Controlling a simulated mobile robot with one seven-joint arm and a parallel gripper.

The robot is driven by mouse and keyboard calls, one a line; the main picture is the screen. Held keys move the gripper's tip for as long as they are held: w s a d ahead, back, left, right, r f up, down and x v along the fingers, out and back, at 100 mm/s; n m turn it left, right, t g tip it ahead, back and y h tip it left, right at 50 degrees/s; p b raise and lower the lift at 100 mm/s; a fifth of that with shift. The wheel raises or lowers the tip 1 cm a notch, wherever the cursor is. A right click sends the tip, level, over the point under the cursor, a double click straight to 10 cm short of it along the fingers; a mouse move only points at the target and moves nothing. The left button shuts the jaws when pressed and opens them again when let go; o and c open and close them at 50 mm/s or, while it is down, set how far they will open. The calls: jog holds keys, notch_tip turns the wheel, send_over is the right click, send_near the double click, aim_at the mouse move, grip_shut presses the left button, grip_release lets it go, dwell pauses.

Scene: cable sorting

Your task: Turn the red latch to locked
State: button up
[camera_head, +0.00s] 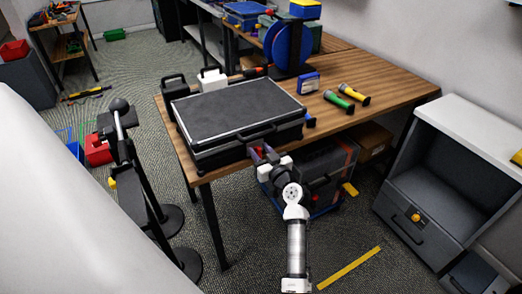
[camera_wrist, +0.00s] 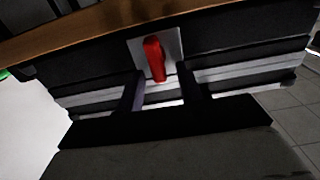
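The red latch (camera_wrist: 155,58) sits on a small pale plate (camera_wrist: 174,44) on the front of a black case with silver edges. In the wrist view its lever is nearly upright, slightly tilted. The case (camera_head: 238,104) lies closed on the wooden table in the head view. My gripper (camera_wrist: 162,82) is open, with its two dark fingers apart and the latch between and just beyond their tips. Contact with the latch cannot be told. In the head view my gripper (camera_head: 262,156) is at the case's front side, beside its handle, and largely hides the latch.
A blue spool (camera_head: 290,46) stands behind. A dark stand (camera_head: 126,160) is left of the table and a grey cabinet (camera_head: 440,190) right.

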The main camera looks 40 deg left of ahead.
grip_shut()
dwell(0.4)
jog(key=m+b, duration=0.1)
jog(key=m, duration=0.2)
jog(key=w+m+b, duration=0.1)
jog(key=m, duration=0.2)
jog(key=shift+d+f+m, duration=0.15)
jog(key=shift+d+m, duration=0.05)
jog(key=shift+m, duration=0.1)
jog(key=m, duration=0.6)
jog(key=shift+w+d+f, duration=0.15)
jog(key=shift+w+f, duration=0.2)
jog(key=m, duration=0.2)
jog(key=m+p, duration=0.1)
jog(key=m, duration=0.2)
jog(key=shift+w+f, duration=0.1)
jog(key=shift+f, duration=0.3)
jog(key=shift+m, duration=0.3)
